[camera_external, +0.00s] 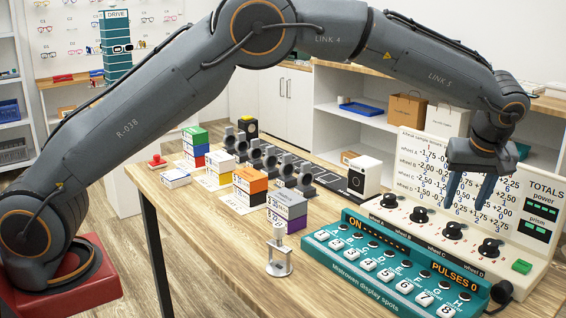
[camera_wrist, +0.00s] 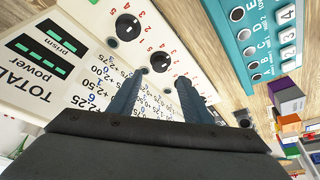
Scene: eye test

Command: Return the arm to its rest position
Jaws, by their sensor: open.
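My arm reaches from its red base (camera_external: 70,290) at the lower left across the top of the external view, bent over the table. My gripper (camera_external: 467,202) hangs fingers down at the right, in front of the white panel with printed numbers (camera_external: 415,160) and above its row of black knobs (camera_external: 452,230). Its two blue-grey fingers are apart with nothing between them. In the wrist view my gripper (camera_wrist: 157,88) shows open over the same panel, with a black knob (camera_wrist: 161,62) beyond the fingertips. I cannot tell how far the tips are above the knobs.
A teal button box (camera_external: 395,265) stands in front of the panel. Coloured box stacks (camera_external: 250,186), a row of dark lens holders (camera_external: 270,162) and a metal stand (camera_external: 279,257) are on the wooden table (camera_external: 215,240). White shelves (camera_external: 345,100) are behind. The table's front left is clear.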

